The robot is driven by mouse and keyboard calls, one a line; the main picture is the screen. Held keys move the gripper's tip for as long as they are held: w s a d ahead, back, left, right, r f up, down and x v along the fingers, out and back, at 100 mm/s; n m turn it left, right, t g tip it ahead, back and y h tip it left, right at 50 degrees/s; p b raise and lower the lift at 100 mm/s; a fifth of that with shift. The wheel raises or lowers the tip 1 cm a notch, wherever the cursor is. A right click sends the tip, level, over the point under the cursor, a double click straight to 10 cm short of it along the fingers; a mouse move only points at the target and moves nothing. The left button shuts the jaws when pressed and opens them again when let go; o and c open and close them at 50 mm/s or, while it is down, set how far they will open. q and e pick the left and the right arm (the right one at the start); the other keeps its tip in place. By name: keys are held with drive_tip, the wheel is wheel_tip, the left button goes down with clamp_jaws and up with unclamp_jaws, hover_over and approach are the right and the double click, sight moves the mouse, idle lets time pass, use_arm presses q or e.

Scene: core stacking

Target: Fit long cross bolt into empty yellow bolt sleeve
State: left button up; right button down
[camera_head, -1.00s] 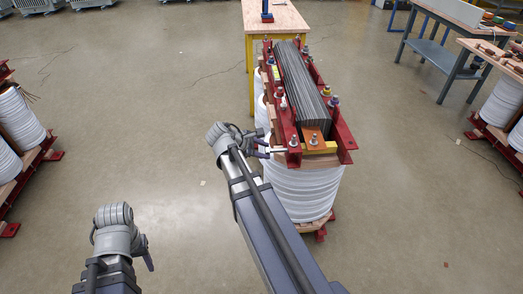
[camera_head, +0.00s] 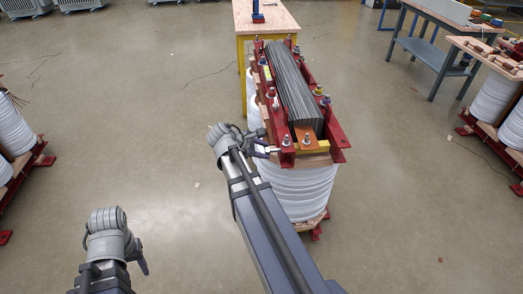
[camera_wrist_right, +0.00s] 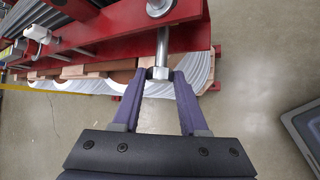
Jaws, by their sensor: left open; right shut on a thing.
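My right gripper (camera_head: 268,150) is at the near left end of the core's red beam (camera_head: 287,158). In the right wrist view its purple fingers (camera_wrist_right: 160,85) are shut on the hex head of a steel bolt (camera_wrist_right: 161,58). The bolt's shaft points away from the fingers towards the red beam (camera_wrist_right: 110,30). Its far end is hidden at the beam, and I cannot tell whether it is in a hole. A yellow piece (camera_head: 322,146) shows at the near end of the core; I cannot make out a sleeve opening. My left gripper (camera_head: 142,257) is open, low at the left, apart from the core.
The laminated core (camera_head: 295,90) lies between red beams with upright bolts, above white coils (camera_head: 300,190). A wooden table (camera_head: 280,18) stands behind.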

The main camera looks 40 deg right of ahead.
sight(280, 149)
drive_tip(key=shift+s+d, duration=0.45)
drive_tip(key=shift+d, duration=0.3)
drive_tip(key=shift+s+d, duration=0.5)
drive_tip(key=shift+d, duration=0.3)
drive_tip(key=shift+s+d, duration=0.45)
drive_tip(key=shift+d, duration=0.3)
drive_tip(key=w+a, duration=0.8)
drive_tip(key=a, duration=0.5)
drive_tip(key=shift+w+a, duration=0.25)
drive_tip(key=shift+a, duration=0.1)
idle(2.7)
idle(1.3)
